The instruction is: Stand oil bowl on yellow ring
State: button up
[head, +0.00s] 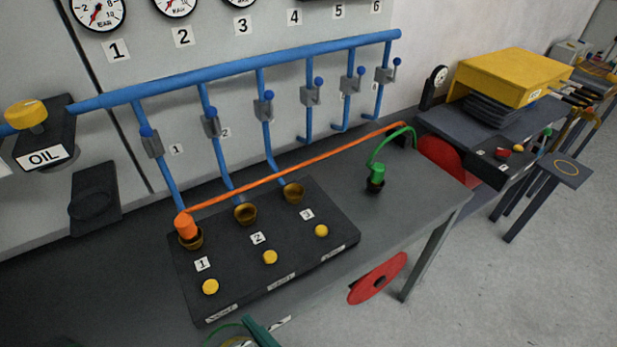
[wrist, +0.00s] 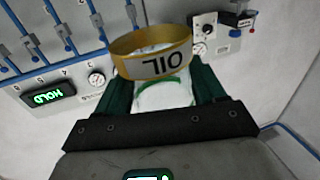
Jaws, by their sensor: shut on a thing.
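The oil bowl (wrist: 152,64) is a gold-brown band with an OIL label and a pale body below, seen in the wrist view. My gripper (wrist: 160,88) is shut on it, with a dark green finger on each side. In the head view, part of my gripper (head: 260,332) shows at the bottom edge, in front of the bench, with only a sliver of the bowl beside it. The yellow ring (head: 566,167) is a thin outline on top of a small dark stool at the far right, apart from my gripper. Nothing stands on it.
The grey bench (head: 420,205) lies between my gripper and the stool (head: 545,180). It carries a black block (head: 300,262) with yellow buttons and several cups, an orange bar (head: 300,168) and a green plug (head: 376,176). A red disc (head: 378,278) is below the bench. Floor at lower right is clear.

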jog(key=w+d+f+m+t+h, duration=0.3)
jog(key=w+d+f, duration=0.3)
jog(key=w+f, duration=0.2)
jog(key=w+d+f+m+t+h, duration=0.1)
jog(key=w+d+f+m+h, duration=0.2)
jog(key=d+f, duration=0.6)
jog(key=w+d+f+m+t+h, duration=0.1)
jog(key=w+d+f+m+h, duration=0.1)
jog(key=d+f+h, duration=0.5)
jog(key=d+f+m, duration=0.1)
jog(key=d+f, duration=0.1)
jog(key=d, duration=0.4)
jog(key=shift+w+f, duration=0.4)
jog(key=shift+d, duration=0.15)
jog(key=shift+r, duration=0.1)
